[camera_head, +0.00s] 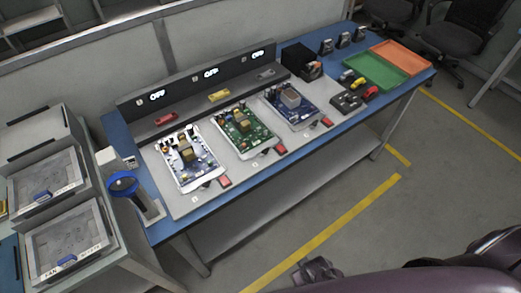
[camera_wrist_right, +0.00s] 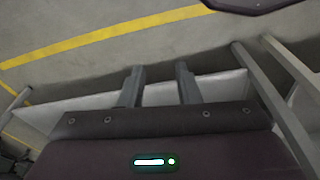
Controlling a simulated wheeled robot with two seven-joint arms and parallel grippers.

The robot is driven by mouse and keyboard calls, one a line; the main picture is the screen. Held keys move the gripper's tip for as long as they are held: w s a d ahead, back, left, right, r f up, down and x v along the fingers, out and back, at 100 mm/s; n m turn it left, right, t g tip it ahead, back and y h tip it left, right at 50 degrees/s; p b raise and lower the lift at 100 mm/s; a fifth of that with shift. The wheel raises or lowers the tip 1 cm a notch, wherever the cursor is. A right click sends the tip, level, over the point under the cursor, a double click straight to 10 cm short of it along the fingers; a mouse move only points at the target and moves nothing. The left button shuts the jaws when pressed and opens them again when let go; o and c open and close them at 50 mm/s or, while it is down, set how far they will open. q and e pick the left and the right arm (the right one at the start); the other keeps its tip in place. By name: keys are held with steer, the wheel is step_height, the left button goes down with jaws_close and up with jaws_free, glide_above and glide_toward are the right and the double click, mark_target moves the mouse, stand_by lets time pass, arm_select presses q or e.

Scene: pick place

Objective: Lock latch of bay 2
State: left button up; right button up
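Three bays sit in a row on the workbench, each with a circuit board and an OFF display behind it. The middle bay holds a green board (camera_head: 243,127), with a red latch piece (camera_head: 280,149) at its front edge. I take this as bay 2, but the small labels are hard to read. Whether its latch is locked cannot be told at this size. My right gripper (camera_wrist_right: 158,86) is open and empty in the right wrist view, with floor and a grey shelf behind its fingers, away from the bays. My left gripper is not in view.
A white-based board (camera_head: 184,160) and a blue board (camera_head: 292,104) flank the middle bay. A blue scanner-like tool (camera_head: 124,186) stands at the left end. Green (camera_head: 376,71) and orange (camera_head: 402,57) trays lie at the right. The floor in front is mostly clear.

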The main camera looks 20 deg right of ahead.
steer(key=w+a+r, duration=0.2)
steer(key=w+r, duration=0.5)
steer(key=r, duration=0.5)
step_height(320, 180, up, 24)
steer(key=f+n+g, duration=0.1)
steer(key=n+g, duration=0.1)
steer(key=n, duration=1.8)
glide_above(266, 149)
steer(key=shift+a+r+b, duration=0.1)
steer(key=shift+r+b, duration=0.15)
steer(key=shift+b, duration=0.1)
steer(key=shift+f+p, duration=0.4)
steer(key=shift+f, duration=3.45)
jaws_close()
